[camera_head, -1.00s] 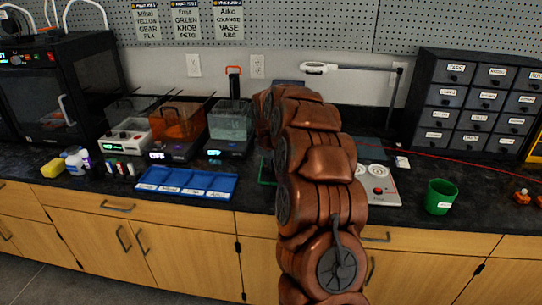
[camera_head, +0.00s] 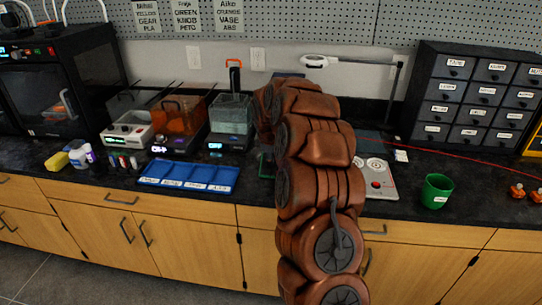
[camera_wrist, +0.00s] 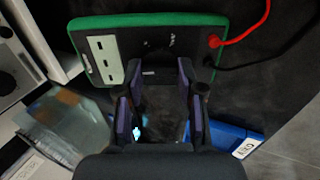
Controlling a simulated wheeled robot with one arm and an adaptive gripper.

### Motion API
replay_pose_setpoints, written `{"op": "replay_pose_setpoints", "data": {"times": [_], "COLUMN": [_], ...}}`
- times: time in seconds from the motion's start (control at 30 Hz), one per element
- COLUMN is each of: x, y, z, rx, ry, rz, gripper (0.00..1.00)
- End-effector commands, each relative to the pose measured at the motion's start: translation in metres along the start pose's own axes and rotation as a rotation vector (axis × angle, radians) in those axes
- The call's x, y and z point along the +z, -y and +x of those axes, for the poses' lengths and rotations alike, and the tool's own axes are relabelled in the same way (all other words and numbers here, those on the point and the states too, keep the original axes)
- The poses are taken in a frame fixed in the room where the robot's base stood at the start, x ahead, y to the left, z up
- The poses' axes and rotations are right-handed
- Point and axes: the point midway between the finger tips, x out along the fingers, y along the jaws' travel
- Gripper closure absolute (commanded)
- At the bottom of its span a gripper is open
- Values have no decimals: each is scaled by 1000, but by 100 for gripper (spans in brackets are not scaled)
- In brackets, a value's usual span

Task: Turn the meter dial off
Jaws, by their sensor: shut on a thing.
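The meter (camera_wrist: 215,30) has a green rim and a dark face, and lies across the top of the wrist view. A pale strip with several slots is on its left part, and a red lead plugs into its right side. My gripper (camera_wrist: 161,75) reaches over the meter's near edge, its two dark, purple-padded fingers shut on the dial, which is dark and mostly hidden between the fingertips. Its pointer and markings cannot be read. In the head view my arm covers most of the meter; only a bit of its green edge (camera_head: 265,168) shows.
A blue tray (camera_head: 188,187) lies front left of my arm, with bath units behind it, including a clear tank (camera_head: 232,113). A white plate device with a red button (camera_head: 376,184) and a green cup (camera_head: 437,190) stand to the right. Black drawers (camera_head: 470,90) stand behind.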

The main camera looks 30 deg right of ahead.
Motion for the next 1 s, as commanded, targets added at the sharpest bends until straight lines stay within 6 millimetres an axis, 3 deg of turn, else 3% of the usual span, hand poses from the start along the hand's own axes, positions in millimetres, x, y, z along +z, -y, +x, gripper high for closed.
{"op": "replay_pose_setpoints", "data": {"times": [0.07, 0.1, 0.33, 0.77, 1.0], "x": [0, 0, 0, 0, -1], "y": [0, 0, 0, 0, -1], "z": [0, 0, 0, -4, -27], "rx": [0, 0, 0, 1, 4], "ry": [0, 1, 0, 0, -2], "rz": [-1, -1, 0, 0, 0], "gripper": [97, 61, 37, 37, 37]}}
